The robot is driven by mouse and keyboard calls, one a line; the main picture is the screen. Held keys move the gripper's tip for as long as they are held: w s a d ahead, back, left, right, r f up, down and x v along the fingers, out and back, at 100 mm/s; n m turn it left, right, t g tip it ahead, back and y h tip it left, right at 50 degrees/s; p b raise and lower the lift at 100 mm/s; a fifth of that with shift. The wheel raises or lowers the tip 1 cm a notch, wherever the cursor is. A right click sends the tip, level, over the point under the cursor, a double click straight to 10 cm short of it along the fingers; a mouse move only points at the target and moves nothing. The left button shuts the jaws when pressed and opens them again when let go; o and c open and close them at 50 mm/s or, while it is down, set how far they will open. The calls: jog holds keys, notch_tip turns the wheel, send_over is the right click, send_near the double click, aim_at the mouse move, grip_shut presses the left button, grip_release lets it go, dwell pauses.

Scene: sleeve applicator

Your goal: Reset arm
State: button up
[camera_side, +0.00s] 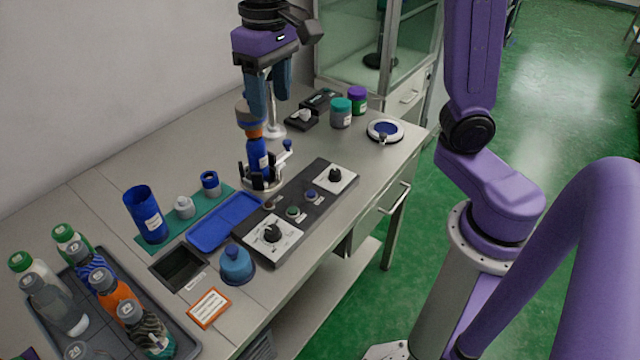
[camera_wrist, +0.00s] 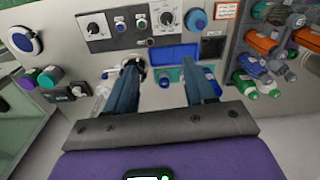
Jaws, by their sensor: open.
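My gripper (camera_side: 262,97) is above the sleeve applicator (camera_side: 262,180), with its fingers pointing down. In the wrist view my gripper (camera_wrist: 165,82) has its two fingers wide apart with nothing between them. The fingertips and the cap overlap in the side view, so I cannot tell the exact gap.
A control panel with knobs (camera_side: 300,212) lies in front of the applicator. A blue tray (camera_side: 225,222), a blue cup (camera_side: 147,214) and a grey rack of bottles (camera_side: 180,335) are to the left. Two jars (camera_side: 341,112) and a round dish (camera_side: 385,131) stand at the right.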

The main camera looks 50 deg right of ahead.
jog(key=s+d+f+n, duration=0.4)
jog(key=s+f+n, duration=0.1)
jog(key=s, duration=0.6)
jog(key=s+d+f+n, duration=0.4)
jog(key=s+f+n, duration=0.2)
jog(key=s, duration=0.4)
jog(key=shift+s+n, duration=0.3)
jog(key=shift+s, duration=0.05)
jog(key=shift+r, duration=0.1)
dwell(1.1)
